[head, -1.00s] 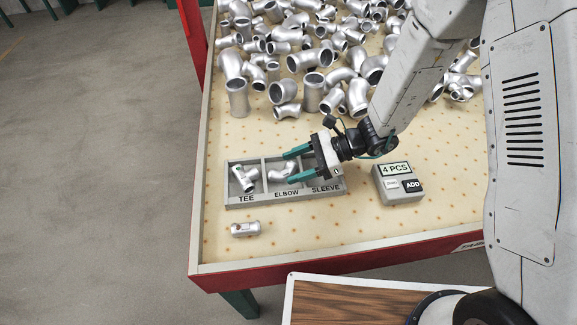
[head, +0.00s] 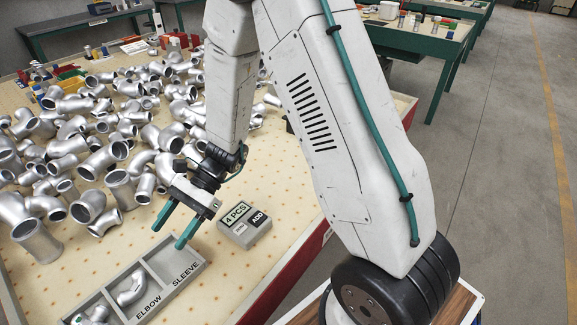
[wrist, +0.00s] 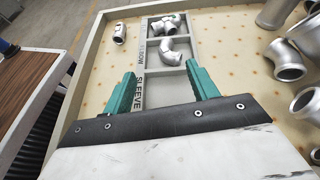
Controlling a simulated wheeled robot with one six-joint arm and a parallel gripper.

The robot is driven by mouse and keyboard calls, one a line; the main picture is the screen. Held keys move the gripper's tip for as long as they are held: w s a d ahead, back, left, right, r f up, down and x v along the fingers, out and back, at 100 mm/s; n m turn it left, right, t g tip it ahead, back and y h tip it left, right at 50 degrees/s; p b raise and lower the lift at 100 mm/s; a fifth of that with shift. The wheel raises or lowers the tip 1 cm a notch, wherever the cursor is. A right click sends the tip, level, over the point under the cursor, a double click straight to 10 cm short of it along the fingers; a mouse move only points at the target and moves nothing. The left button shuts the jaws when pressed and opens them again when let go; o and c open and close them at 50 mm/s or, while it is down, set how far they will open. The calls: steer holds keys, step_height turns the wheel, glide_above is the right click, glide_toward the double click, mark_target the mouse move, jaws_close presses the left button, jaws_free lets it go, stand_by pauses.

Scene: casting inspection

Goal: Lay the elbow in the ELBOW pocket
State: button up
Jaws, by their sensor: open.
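The silver elbow (head: 131,287) lies in the ELBOW pocket, the middle one of the grey tray (head: 187,287). It also shows in the wrist view (wrist: 172,52), ahead of my fingertips. My gripper (head: 171,233) is open and empty, its green fingers pointing toward the tray near the SLEEVE end. In the wrist view, my gripper (wrist: 160,70) has its fingers spread on either side of the empty SLEEVE pocket, apart from the elbow. A tee (wrist: 173,20) lies in the far TEE pocket, partly cut off in the head view.
A small silver piece (wrist: 119,34) lies on the table outside the tray. A grey box (head: 245,226) reading "4 PCS" and "ADD" stands near the table edge. A large heap of silver fittings (head: 100,150) covers the table beyond. The table around the box is clear.

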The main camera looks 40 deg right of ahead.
steer(key=s+d+r+n+t+h, duration=0.5)
steer(key=s+d+r+n+h, duration=0.7)
steer(key=s+d+r, duration=0.7)
steer(key=shift+s+d+r+n, duration=0.15)
steer(key=shift+d+r+n, duration=0.4)
steer(key=shift+r+n, duration=0.25)
